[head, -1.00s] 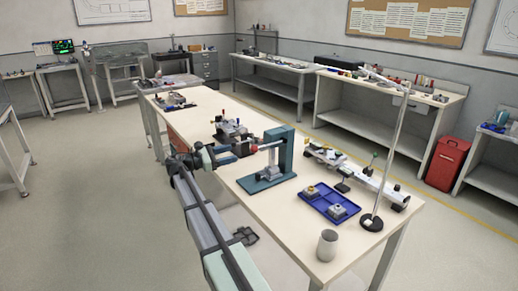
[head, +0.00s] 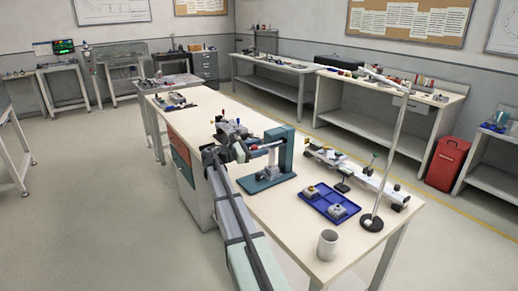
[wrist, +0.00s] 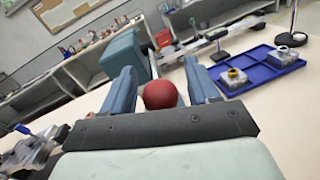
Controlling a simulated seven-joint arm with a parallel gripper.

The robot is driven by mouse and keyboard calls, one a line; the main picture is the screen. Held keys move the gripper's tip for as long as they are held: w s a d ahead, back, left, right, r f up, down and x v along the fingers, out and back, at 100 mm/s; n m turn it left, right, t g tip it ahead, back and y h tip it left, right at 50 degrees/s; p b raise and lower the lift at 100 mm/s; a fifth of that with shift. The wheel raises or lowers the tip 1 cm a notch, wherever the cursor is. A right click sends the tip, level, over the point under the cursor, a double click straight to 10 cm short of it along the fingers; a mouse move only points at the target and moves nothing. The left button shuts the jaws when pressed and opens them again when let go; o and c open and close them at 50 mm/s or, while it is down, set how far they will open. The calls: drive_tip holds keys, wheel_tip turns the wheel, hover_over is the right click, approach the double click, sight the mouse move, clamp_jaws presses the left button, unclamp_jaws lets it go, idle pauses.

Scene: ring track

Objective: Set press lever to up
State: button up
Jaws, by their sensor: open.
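The teal press (head: 286,153) stands on the near table, with an upright column and a flat base. Its pale lever rod (head: 266,147) sticks out to the left of the column, close to level and dipping slightly toward its free end. In the wrist view the lever's red ball knob (wrist: 160,94) sits between the two blue fingers of my gripper (wrist: 162,88). The gripper is open, with a visible gap on each side of the knob. In the head view my gripper (head: 242,150) is at the lever's end and hides most of the knob.
A blue tray (head: 318,205) with small grey parts lies right of the press, near a grey mug (head: 327,243) and a lamp stand (head: 393,160). A grey device (head: 232,130) sits just behind my gripper.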

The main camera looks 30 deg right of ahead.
drive_tip(key=shift+d, duration=0.25)
drive_tip(key=shift+c, duration=0.3)
clamp_jaws()
